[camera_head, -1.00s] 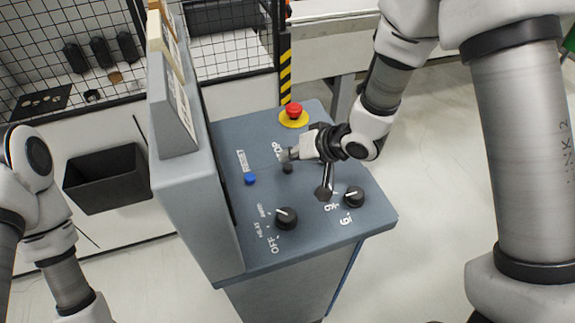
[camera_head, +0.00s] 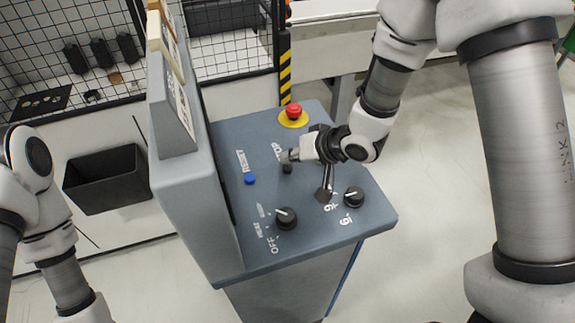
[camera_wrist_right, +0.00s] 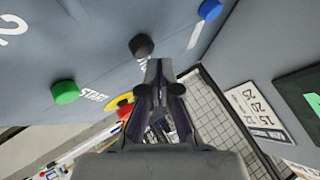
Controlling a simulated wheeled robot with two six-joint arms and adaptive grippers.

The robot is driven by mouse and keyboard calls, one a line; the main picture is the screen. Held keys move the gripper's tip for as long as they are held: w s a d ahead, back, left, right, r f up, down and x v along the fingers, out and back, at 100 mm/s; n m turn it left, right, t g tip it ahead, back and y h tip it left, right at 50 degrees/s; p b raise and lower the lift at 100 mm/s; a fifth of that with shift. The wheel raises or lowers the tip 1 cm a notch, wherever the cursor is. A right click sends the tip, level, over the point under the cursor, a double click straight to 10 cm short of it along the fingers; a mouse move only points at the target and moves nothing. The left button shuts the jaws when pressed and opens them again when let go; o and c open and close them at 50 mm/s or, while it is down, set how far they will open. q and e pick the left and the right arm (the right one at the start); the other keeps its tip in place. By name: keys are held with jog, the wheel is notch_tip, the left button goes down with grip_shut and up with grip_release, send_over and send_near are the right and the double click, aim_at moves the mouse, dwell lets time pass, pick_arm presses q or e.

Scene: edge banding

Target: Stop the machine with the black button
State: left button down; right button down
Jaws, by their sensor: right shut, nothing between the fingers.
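The black button (camera_head: 287,169) sits on the sloped grey control panel (camera_head: 310,238), by the partly covered STOP label. In the right wrist view the black button (camera_wrist_right: 142,46) stands just beyond my fingertips, slightly to the left. My right gripper (camera_head: 286,156) is shut and empty, with its tips right by the button; it also shows in the right wrist view (camera_wrist_right: 158,68). I cannot tell whether the tips touch the button. My left arm shows at the left edge, but its gripper is out of view.
A blue RESET button (camera_head: 250,179) is close by on the left. A red emergency stop (camera_head: 293,110) is behind, and black knobs (camera_head: 286,218) are in front. A green START button (camera_wrist_right: 66,92) shows in the wrist view. A tall grey housing (camera_head: 185,190) borders the panel's left.

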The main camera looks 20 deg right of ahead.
aim_at(291, 168)
jog(key=shift+f, duration=0.7)
dwell(0.6)
jog(key=shift+r+p, duration=0.85)
jog(key=shift+r, duration=0.05)
notch_tip(291, 168, up, 5)
jog(key=p, duration=0.5)
jog(key=shift+r, duration=0.1)
dwell(0.7)
